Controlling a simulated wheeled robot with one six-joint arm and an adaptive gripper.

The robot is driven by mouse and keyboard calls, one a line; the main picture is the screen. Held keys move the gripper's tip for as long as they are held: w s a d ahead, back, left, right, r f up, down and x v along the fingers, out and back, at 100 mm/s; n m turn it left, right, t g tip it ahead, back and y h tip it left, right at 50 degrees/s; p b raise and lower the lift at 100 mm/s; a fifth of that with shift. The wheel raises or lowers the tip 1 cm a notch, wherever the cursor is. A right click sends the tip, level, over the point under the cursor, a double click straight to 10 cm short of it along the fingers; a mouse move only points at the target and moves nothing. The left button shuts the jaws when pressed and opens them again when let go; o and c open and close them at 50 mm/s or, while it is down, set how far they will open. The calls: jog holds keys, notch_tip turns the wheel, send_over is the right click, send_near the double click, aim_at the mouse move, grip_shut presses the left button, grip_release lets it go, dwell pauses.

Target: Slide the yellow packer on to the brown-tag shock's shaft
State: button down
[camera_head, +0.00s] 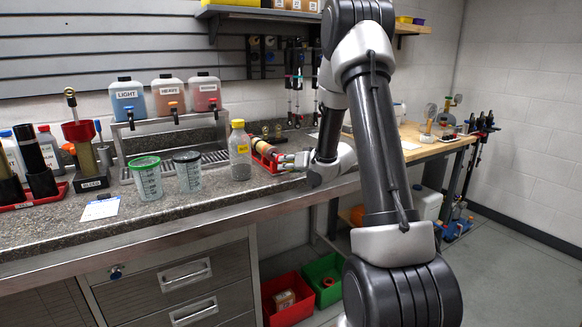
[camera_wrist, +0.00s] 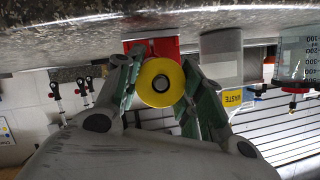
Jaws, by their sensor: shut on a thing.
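The yellow packer (camera_wrist: 148,74) is a round yellow piece with a dark centre, gripped between the green-padded fingers of my gripper (camera_wrist: 161,90) in the wrist view. The tray also shows behind the packer in the wrist view (camera_wrist: 166,46). A shock with a red collar (camera_head: 78,132) stands in a black block (camera_head: 91,184) at the left of the bench. I cannot make out a brown tag on any shock.
A yellow-capped waste bottle (camera_head: 239,152) stands just left of my gripper. A green-rimmed cup (camera_head: 147,178) and a dark-rimmed cup (camera_head: 188,172) stand further left. Slim shocks (camera_head: 294,85) hang on the back wall. Red (camera_head: 288,300) and green (camera_head: 325,280) bins sit below the bench.

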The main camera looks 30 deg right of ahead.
jog(key=shift+w, duration=0.25)
jog(key=shift+w, duration=0.5)
jog(key=shift+f, duration=0.2)
dwell(0.3)
jog(key=c, duration=0.8)
grip_release()
jog(key=v, duration=1.2)
